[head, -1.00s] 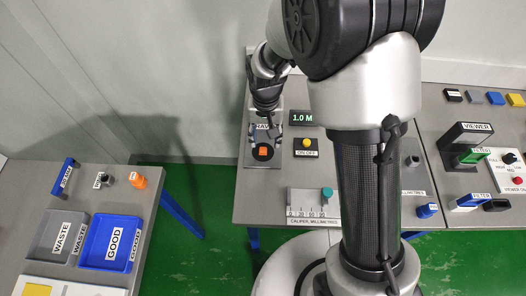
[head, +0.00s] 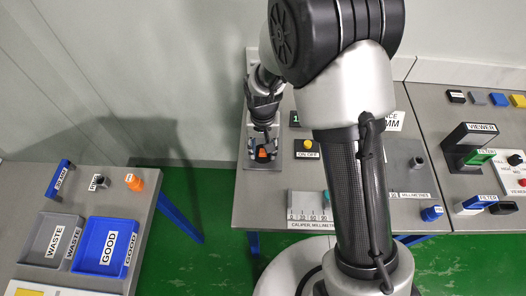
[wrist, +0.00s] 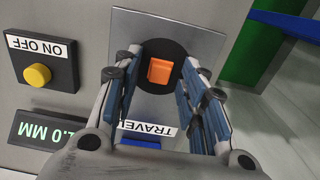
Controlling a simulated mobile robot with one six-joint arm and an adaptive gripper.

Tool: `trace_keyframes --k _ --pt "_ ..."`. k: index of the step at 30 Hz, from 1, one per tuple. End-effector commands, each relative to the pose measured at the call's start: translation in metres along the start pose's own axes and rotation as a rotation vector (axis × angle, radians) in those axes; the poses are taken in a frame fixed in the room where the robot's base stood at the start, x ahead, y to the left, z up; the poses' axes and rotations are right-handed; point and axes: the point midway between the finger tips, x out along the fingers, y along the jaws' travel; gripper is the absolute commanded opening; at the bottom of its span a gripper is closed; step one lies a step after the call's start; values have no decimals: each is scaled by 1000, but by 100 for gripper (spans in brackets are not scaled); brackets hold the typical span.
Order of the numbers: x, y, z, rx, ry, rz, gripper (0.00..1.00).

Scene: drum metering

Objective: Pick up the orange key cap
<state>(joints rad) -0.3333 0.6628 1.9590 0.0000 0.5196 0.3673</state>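The orange key cap (wrist: 160,71) is a small square block on a round black disc (wrist: 180,55) set on a grey plate. It also shows in the head view (head: 262,154), on the left end of the middle bench. My gripper (wrist: 163,60) is open, with one finger on each side of the cap. In the wrist view a gap shows between the cap and each finger. In the head view my gripper (head: 263,143) reaches down over the cap from behind.
A yellow ON OFF button (wrist: 37,75) and a display (wrist: 45,130) stand beside the plate. A caliper block (head: 310,212) lies at the bench's front. The left table holds a blue GOOD tray (head: 106,245), a grey WASTE tray (head: 50,238) and another orange piece (head: 135,183).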

Motion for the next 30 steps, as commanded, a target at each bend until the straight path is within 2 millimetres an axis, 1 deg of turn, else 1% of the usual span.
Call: trace_keyframes --k 1,10,11,12,20,23,26,29,30 --pt "0 0 0 0 0 0 32" --pt "0 0 0 0 0 0 13" --pt "0 0 0 0 0 0 12" --pt "0 0 0 0 0 0 10" --pt "-2 0 0 0 0 0 10" --pt "-8 0 0 0 2 -1 10" --pt "-20 0 -1 0 2 -1 10" --pt "-39 0 -1 0 4 -2 10" --pt "-48 0 -1 0 4 -2 10"
